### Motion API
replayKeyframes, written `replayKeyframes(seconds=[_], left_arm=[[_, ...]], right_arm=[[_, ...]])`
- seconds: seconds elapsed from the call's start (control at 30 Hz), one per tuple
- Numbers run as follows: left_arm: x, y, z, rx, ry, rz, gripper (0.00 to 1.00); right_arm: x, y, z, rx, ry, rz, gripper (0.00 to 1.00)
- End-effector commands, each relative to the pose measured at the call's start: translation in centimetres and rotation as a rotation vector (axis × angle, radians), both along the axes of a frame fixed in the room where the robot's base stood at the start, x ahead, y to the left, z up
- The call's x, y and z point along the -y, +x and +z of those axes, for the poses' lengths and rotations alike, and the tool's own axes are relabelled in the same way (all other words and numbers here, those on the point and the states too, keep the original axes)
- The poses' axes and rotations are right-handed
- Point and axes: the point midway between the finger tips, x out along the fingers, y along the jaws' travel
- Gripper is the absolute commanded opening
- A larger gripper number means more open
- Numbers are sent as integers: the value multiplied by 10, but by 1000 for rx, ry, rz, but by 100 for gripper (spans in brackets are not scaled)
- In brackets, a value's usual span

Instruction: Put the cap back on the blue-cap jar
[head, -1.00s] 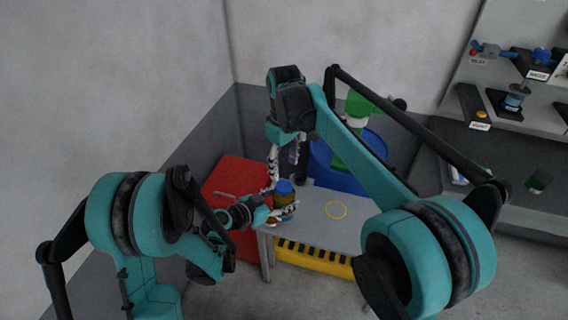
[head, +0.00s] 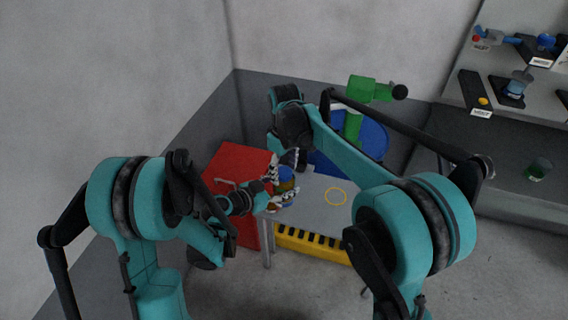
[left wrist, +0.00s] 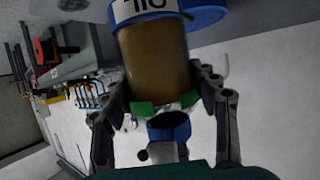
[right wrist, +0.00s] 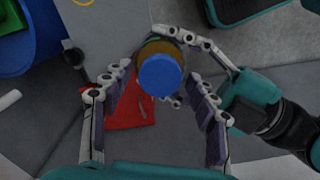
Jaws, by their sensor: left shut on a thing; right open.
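The amber jar (head: 287,186) is upright at the edge of the grey table, held in my left gripper (head: 271,196). The blue cap (right wrist: 160,75) is at the jar's top end, above the amber body (right wrist: 157,47). I cannot tell how firmly it is seated. In the left wrist view the jar (left wrist: 155,62) shows an "OIL" label, and my left gripper's fingers (left wrist: 165,104) are closed around it from both sides. My right gripper (right wrist: 168,85) is open, pointing down, with its fingers spread around the cap without visibly gripping it.
A grey table (head: 318,186) with a yellow ring (head: 336,196) on it stands beside the jar. A red cabinet (head: 236,165) is behind left. A blue drum (head: 370,140) and a green object (head: 358,90) are behind right. Shelves (head: 500,150) are at the far right.

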Motion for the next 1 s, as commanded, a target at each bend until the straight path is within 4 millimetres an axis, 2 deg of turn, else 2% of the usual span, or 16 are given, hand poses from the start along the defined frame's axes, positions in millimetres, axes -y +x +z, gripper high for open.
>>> replayKeyframes(seconds=[0.2, 0.23, 0.4, 0.43, 0.67, 0.9, 1.0], left_arm=[[0, 0, 0, 1, -1, 0, 0], [0, 0, 0, 1, -1, 0, 0], [0, 0, 0, 1, -1, 0, 0], [0, 0, 0, 1, -1, 0, 0], [0, 0, 0, 0, -1, 0, 0], [0, 0, 0, 0, -1, 0, 0], [0, 0, 0, 0, -1, 0, 0]], right_arm=[[0, 0, 0, 0, 0, 0, 59], [0, 0, 0, 0, 0, 0, 56], [0, 0, 0, 0, 0, 0, 11], [0, 0, 0, 0, 0, 0, 7], [0, 0, 0, 0, 0, -51, 6], [0, 0, -1, -2, -3, -446, 6], [0, 0, -1, -2, -3, -460, 6]])
